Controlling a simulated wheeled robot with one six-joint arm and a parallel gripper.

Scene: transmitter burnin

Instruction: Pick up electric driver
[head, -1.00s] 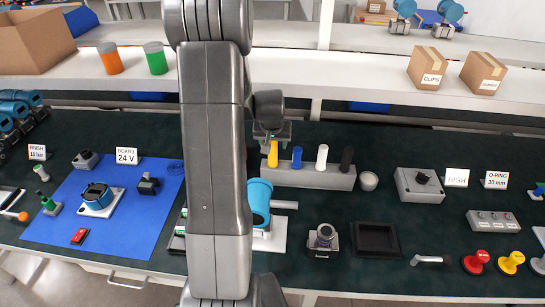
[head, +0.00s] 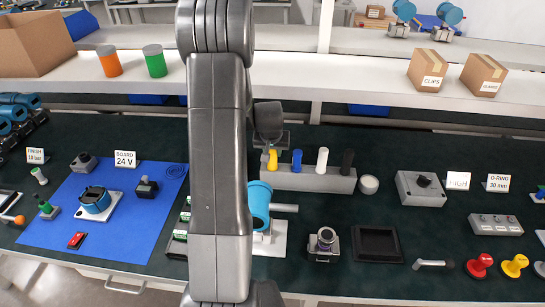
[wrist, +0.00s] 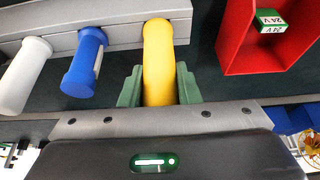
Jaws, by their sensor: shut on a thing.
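Several upright handles stand in a row in a grey rack (head: 300,179) on the dark green table: a yellow handle (head: 272,160), a blue handle (head: 297,159), a white handle (head: 321,160) and a black handle (head: 346,161). In the wrist view, the green fingers of my gripper (wrist: 160,85) are on both sides of the yellow handle (wrist: 158,50) and shut on it. The yellow handle still stands at the rack (wrist: 100,35). The blue handle (wrist: 84,60) and white handle (wrist: 24,75) are beside it. My arm hides part of the table in the head view.
A red bin (wrist: 250,60) with a green-and-white 24 V item is close to the rack in the wrist view. A teal cylinder fixture (head: 260,203) stands in front of the rack. A white shelf (head: 350,85) runs behind and above. A grey switch box (head: 421,188) is to the right.

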